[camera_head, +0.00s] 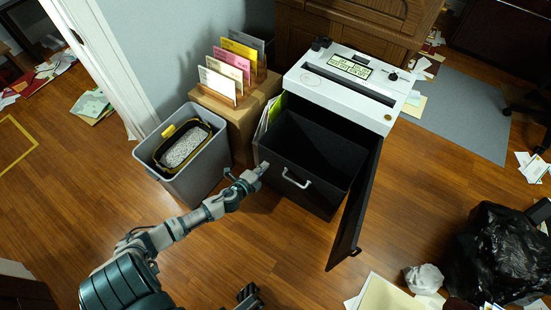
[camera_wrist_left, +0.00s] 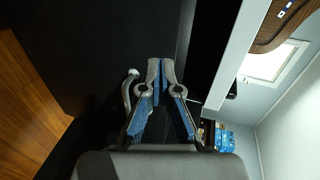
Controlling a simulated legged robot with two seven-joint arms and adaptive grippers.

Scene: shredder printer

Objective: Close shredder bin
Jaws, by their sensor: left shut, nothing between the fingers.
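The shredder (camera_head: 345,75) has a white top with a dark slot and a labelled panel. Its black bin (camera_head: 300,205) is pulled out at the front, open on top and apparently empty. A pale curved handle (camera_head: 297,179) is on the bin's front face; it also shows in the left wrist view (camera_wrist_left: 128,88). A black door (camera_head: 358,205) stands swung open to the right of the bin. My left gripper (camera_head: 262,168) is shut and empty by the bin's upper front left edge, left of the handle. A dark part at the bottom (camera_head: 248,295) looks like my right gripper; its fingers are unclear.
A grey waste bin (camera_head: 205,180) with a black-and-yellow container of shreds stands left. A cardboard box (camera_head: 245,115) with colored folders is behind it. A black bag (camera_head: 495,250) and papers (camera_head: 390,295) lie at lower right.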

